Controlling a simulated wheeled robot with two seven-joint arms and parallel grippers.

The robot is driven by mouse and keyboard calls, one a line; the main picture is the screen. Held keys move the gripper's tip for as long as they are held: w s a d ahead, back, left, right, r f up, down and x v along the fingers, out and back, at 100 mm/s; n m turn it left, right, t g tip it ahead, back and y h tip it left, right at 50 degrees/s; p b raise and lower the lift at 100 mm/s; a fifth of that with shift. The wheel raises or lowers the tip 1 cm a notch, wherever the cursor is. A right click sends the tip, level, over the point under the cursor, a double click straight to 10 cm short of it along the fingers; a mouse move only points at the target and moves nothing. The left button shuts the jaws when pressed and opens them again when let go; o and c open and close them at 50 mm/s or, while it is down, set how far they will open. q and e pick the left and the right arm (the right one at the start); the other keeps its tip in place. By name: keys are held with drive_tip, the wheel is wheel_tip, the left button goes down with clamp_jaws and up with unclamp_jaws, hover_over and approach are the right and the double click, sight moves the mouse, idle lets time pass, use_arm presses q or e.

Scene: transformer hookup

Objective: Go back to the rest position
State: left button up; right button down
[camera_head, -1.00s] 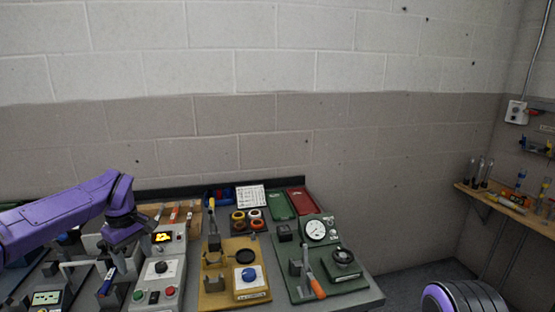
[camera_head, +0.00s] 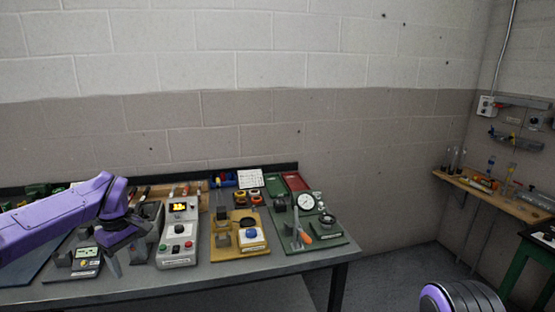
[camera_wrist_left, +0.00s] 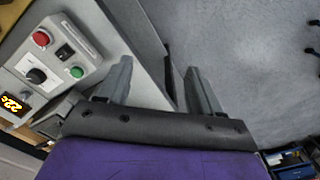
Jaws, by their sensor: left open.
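My left gripper (camera_head: 128,260) hangs at the end of my purple left arm, over the left front part of the workbench (camera_head: 215,277). Its two grey fingers are apart and point down. In the left wrist view the gripper (camera_wrist_left: 158,70) also shows open, with nothing between its fingers. Beside it in that view is the grey control box (camera_wrist_left: 52,55) with red and green buttons, a black knob and a lit yellow display; the fingers seem clear of it. The same box (camera_head: 177,238) stands right of the gripper in the head view. My right gripper is out of the picture.
A yellow fixture board (camera_head: 240,254) and a green board with a gauge (camera_head: 318,241) stand further right on the bench. A wooden shelf with tools (camera_head: 495,190) is on the right wall. A green-legged table (camera_head: 515,270) is at far right. Open floor lies between.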

use_arm(q)
drive_tip(key=s+d+f+n+t+y+b, duration=0.1)
drive_tip(key=s+d+f+t+y, duration=0.1)
drive_tip(key=f, duration=0.6)
drive_tip(key=s+d+f+n+t+y+b, duration=0.1)
drive_tip(key=s+d+f+t+y, duration=0.2)
drive_tip(key=f, duration=0.6)
drive_tip(key=s+d+f+n+t+y+b, duration=0.1)
drive_tip(key=s+d+f+t+y, duration=0.1)
drive_tip(key=f, duration=0.6)
drive_tip(key=s+f+m+g+h+b, duration=0.1)
drive_tip(key=s+f+m, duration=0.2)
drive_tip(key=s, duration=0.7)
drive_tip(key=s+f+m+g+h+b, duration=0.1)
drive_tip(key=s+f+m+b, duration=0.1)
drive_tip(key=s+f, duration=0.5)
drive_tip(key=s+f+m+g+h+b, duration=0.1)
drive_tip(key=s+f+m, duration=0.3)
drive_tip(key=s, duration=1)
drive_tip(key=shift+s+f+g+h+b, duration=0.3)
drive_tip(key=shift+f+g+b, duration=0.15)
drive_tip(key=shift+f, duration=0.4)
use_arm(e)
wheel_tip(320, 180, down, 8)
